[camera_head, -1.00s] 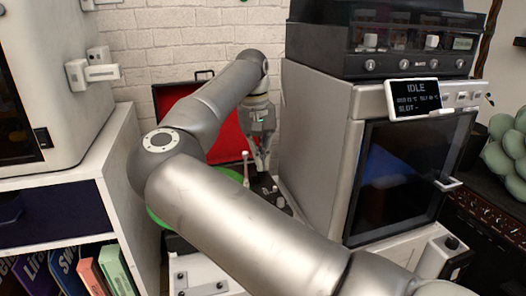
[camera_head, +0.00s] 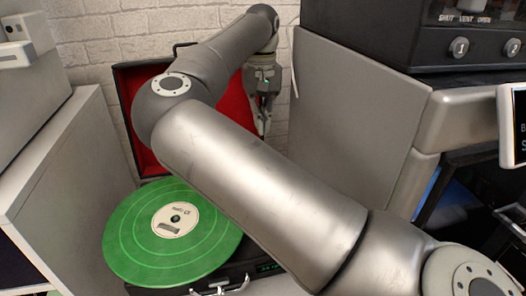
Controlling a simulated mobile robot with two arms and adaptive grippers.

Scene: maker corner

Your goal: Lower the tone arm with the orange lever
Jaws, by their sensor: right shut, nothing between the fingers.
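A green record (camera_head: 125,238) with a pale label lies flat on the dark turntable case (camera_head: 262,270), whose red-lined lid (camera_head: 124,92) stands open behind it. My right arm crosses in front and hides the right part of the deck. The tone arm and the orange lever do not show; that side is behind my arm. My right gripper (camera_head: 264,128) points down near the back right of the case, in front of the lid's right side. Its fingers are together and empty, partly covered by my arm. My left gripper is out of view.
A large grey machine (camera_head: 355,105) stands close on the right, with a dark unit (camera_head: 405,35) on top bearing numbered knobs. A white cabinet (camera_head: 50,170) borders the left. A white brick wall (camera_head: 120,30) closes the back. The record's left side is unobstructed.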

